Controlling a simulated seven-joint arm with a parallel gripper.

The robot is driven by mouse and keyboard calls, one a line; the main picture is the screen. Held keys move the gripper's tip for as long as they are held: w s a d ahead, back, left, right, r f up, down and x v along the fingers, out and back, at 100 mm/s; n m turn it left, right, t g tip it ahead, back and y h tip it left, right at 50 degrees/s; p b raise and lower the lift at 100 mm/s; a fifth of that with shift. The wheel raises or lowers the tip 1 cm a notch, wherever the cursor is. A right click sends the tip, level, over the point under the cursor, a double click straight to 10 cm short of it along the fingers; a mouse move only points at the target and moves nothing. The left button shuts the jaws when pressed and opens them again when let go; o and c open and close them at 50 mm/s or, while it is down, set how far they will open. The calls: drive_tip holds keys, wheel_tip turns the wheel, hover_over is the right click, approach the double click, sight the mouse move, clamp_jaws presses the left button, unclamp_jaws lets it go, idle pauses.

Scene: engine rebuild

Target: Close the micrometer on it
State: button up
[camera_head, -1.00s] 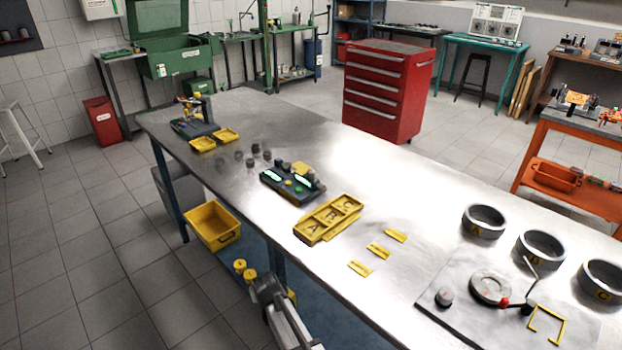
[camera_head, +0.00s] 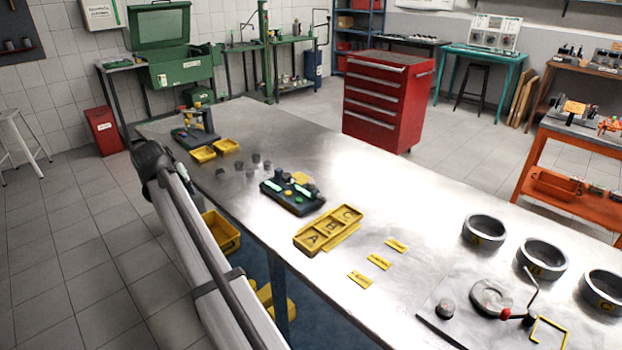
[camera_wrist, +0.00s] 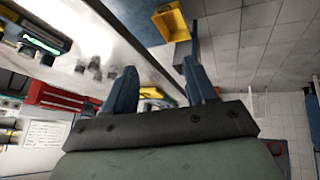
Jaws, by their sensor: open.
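In the wrist view my gripper (camera_wrist: 162,84) is open, its two blue fingers apart with nothing held between them. In the head view my arm reaches along the left of the bench, and its fingers cannot be made out. A small stand with a dark base (camera_head: 194,138) and a yellow part is at the bench's far left end; I cannot tell whether it is the micrometer. A dark device with green lit displays (camera_head: 290,197) lies mid-bench and also shows in the wrist view (camera_wrist: 42,42). Several small dark cylinders (camera_head: 256,158) stand between these two.
Two small yellow trays (camera_head: 203,154) lie before the stand. A yellow lettered tray (camera_head: 327,231) and yellow labels (camera_head: 379,262) are nearer. Large rings (camera_head: 483,230) stand at right. A yellow bin (camera_head: 221,232) below the bench is partly behind my arm. The back middle of the bench is clear.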

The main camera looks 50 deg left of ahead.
wheel_tip(320, 180, up, 8)
drive_tip(key=w+m, duration=0.1)
drive_tip(key=r+m+g+h, duration=0.1)
drive_tip(key=m+g+h, duration=0.35)
drive_tip(key=m, duration=1.35)
hover_over(311, 181)
drive_tip(key=shift+t+h, duration=0.25)
drive_tip(key=shift+h, duration=0.1)
wheel_tip(311, 181, down, 12)
drive_tip(key=shift+f, duration=0.25)
clamp_jaws()
